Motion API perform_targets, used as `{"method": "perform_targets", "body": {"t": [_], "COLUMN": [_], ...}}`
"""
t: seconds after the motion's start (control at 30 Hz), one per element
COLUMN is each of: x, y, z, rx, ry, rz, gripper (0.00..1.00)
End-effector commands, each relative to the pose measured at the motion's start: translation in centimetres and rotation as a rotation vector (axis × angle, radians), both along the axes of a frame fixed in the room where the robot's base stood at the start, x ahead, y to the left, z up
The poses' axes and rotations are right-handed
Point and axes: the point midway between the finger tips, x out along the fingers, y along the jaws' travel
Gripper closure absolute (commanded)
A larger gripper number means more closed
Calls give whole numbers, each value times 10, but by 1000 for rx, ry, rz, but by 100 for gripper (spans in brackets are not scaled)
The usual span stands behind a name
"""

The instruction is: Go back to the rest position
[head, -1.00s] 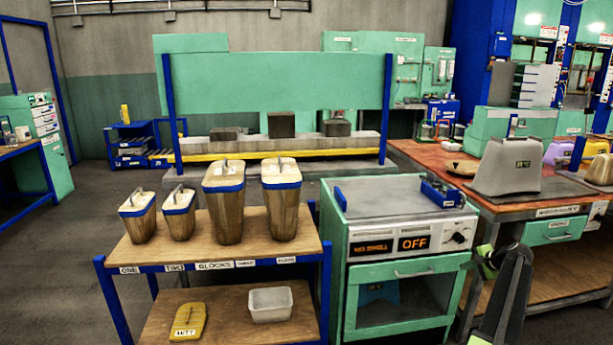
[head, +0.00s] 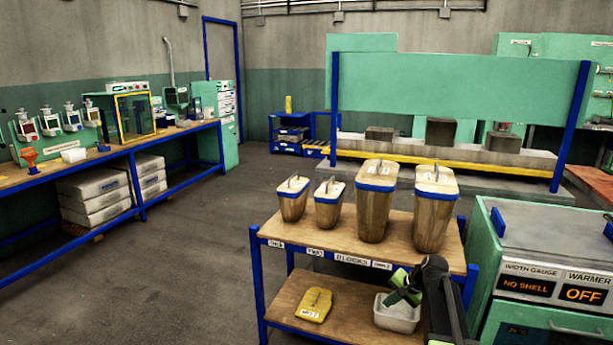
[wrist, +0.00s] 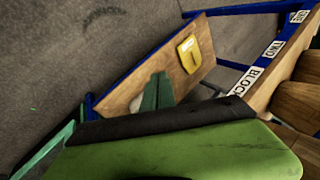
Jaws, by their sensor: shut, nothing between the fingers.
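My gripper (head: 398,289) shows at the lower right of the head view, on the end of my dark arm. It is shut and empty, in front of the wooden two-shelf cart, and covers part of a white tray on the lower shelf. In the wrist view the green fingertips (wrist: 158,92) are together, with the lower shelf (wrist: 208,58) behind them. The rest position itself is not marked by anything in view.
The cart (head: 290,232) carries several blue-banded wooden containers on top, and a yellow block (head: 315,304) and white tray (head: 397,316) below. A warmer reading OFF (head: 555,285) stands at right. A long workbench (head: 110,160) runs along the left. Open floor (head: 190,250) lies between.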

Motion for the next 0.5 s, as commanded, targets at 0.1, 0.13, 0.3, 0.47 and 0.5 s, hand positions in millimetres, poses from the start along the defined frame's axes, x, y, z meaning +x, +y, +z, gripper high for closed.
{"method": "perform_targets", "body": {"t": [0.1,0.13,0.3,0.47,0.5], "x": [-39,-49,-110,-180,-195], "y": [89,105,170,172,162], "z": [-10,-12,-23,-32,-33], "rx": [-79,-100,-223,-363,-395], "ry": [43,56,116,196,221], "rz": [174,212,416,566,589], "gripper": [100,100,100,100,100]}}
